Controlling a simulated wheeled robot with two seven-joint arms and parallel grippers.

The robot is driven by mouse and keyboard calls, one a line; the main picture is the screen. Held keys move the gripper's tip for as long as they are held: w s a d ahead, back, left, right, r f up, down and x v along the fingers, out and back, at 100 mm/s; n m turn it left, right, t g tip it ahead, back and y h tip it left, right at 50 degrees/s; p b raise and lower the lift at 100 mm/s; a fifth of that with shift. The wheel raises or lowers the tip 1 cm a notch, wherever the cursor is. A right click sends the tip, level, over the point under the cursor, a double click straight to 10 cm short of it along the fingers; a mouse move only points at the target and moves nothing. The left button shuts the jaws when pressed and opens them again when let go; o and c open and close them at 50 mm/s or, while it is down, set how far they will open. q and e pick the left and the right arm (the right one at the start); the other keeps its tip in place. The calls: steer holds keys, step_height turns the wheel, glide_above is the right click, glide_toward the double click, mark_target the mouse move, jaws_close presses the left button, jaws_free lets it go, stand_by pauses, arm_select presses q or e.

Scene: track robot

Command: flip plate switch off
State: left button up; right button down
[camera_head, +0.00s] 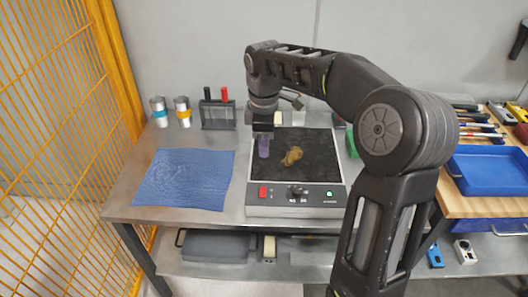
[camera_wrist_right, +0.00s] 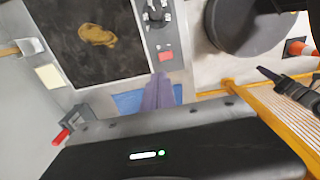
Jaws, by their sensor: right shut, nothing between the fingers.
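The plate (camera_head: 322,150) is a black-topped heating plate on the metal table, with a grey front panel; it also shows in the wrist view (camera_wrist_right: 60,65). The red switch (camera_head: 263,191) is at the left end of that panel, and in the wrist view (camera_wrist_right: 166,57) it lies just beyond my fingertips. A black knob (camera_head: 298,192) and a small green light (camera_head: 329,194) are to its right. My right gripper (camera_head: 263,153) points down over the left edge of the plate, behind the switch. Its purple fingers (camera_wrist_right: 160,78) are together and empty, apart from the switch. My left gripper is out of view.
A brown lump (camera_head: 291,156) lies on the plate. A blue cloth (camera_head: 184,180) lies left of it. Two cups (camera_head: 183,111) and a rack (camera_head: 217,113) stand behind the cloth. A blue tray (camera_head: 490,170) is on the wooden table at right. A yellow mesh fence (camera_head: 55,120) borders the left.

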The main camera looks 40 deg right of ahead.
steer(key=s+d+t+y, duration=0.1)
steer(key=s+d+y, duration=0.1)
steer(key=shift+s+t+y+p, duration=0.3)
steer(key=shift+t+p, duration=0.05)
steer(key=shift+t, duration=0.05)
stand_by(0.4)
steer(key=p, duration=0.2)
glide_toward(262, 189)
steer(key=x, duration=0.5)
steer(key=shift+a, duration=0.25)
steer(key=shift+w+f, duration=0.15)
steer(key=shift+f, duration=0.6)
